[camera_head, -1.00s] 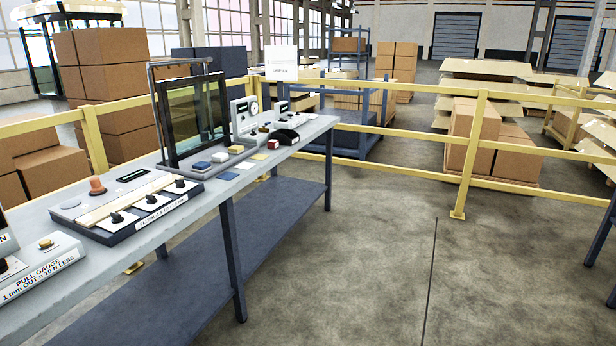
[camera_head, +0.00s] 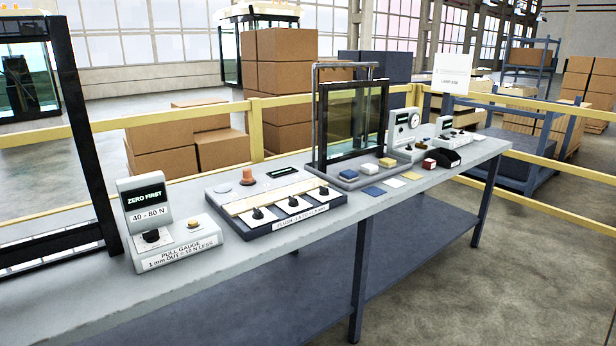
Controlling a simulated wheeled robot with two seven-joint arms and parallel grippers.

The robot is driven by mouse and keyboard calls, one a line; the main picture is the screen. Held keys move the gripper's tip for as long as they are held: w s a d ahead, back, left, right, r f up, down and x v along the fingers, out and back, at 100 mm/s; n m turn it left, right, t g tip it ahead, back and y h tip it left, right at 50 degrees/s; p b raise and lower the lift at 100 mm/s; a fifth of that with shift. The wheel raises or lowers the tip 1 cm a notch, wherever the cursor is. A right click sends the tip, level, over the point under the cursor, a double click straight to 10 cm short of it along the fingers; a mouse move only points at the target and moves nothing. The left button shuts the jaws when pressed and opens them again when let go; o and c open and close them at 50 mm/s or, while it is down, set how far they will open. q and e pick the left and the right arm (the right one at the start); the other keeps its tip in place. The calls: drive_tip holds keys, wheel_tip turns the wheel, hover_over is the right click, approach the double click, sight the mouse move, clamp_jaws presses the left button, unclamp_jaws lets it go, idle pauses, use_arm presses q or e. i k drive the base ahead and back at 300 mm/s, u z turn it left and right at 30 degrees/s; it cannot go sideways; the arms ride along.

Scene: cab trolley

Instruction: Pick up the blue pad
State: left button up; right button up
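A small blue block-shaped pad (camera_head: 369,169) sits on the grey base at the foot of the framed glass panel (camera_head: 354,122), on the workbench. A flat blue square (camera_head: 373,191) lies on the bench just in front of that base. A yellowish block (camera_head: 387,162) sits behind and to the right of the blue block. Neither of my grippers is in view, and nothing in view touches the blue block.
The long grey workbench (camera_head: 270,275) carries a pull gauge (camera_head: 172,243), a dark-based panel with several knobs (camera_head: 275,206), dial instruments (camera_head: 405,130) and a small red box (camera_head: 429,163). A yellow rail (camera_head: 285,101) runs behind it. Floor (camera_head: 440,280) is clear at right.

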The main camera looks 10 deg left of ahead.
sight(348, 176)
drive_tip(key=z, duration=0.25)
drive_tip(key=k, duration=0.35)
drive_tip(key=z, duration=0.9)
drive_tip(key=k, duration=0.85)
drive_tip(key=z, duration=0.5)
drive_tip(key=i, duration=2.4)
drive_tip(key=u, duration=1.2)
drive_tip(key=i, duration=1.55)
drive_tip(key=u, duration=1.4)
